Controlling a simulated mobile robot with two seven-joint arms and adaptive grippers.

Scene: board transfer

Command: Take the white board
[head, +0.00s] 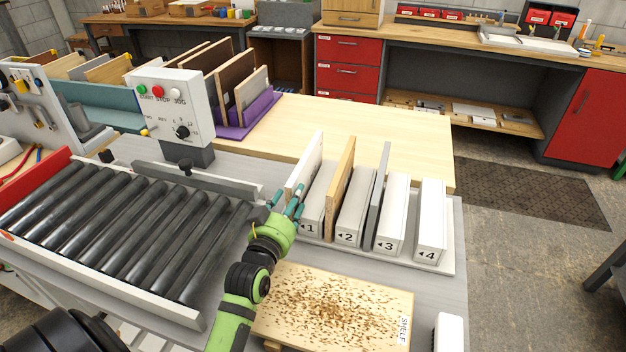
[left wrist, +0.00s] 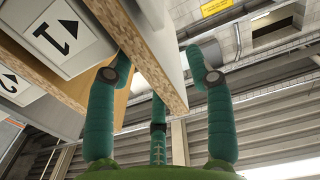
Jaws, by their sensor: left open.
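The white board (head: 306,162) stands upright and slightly tilted in the rack, left of the block marked 1 (head: 313,222). In the left wrist view the white board (left wrist: 158,35) shows its white face and a speckled chipboard edge. My left gripper (head: 282,206) is at the near end of this board. In the left wrist view the open fingers of my left gripper (left wrist: 158,72) are spread to either side of the board's edge, with a visible gap on the right. I cannot tell whether the left finger touches it. My right gripper is not in view.
A wood-coloured board (head: 341,185) and a grey board (head: 378,198) stand farther right in the rack (head: 440,262). A roller conveyor (head: 130,225) lies left, with a control box (head: 170,105) behind it. A speckled shelf board (head: 335,305) lies in front. The pale tabletop (head: 390,135) behind is clear.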

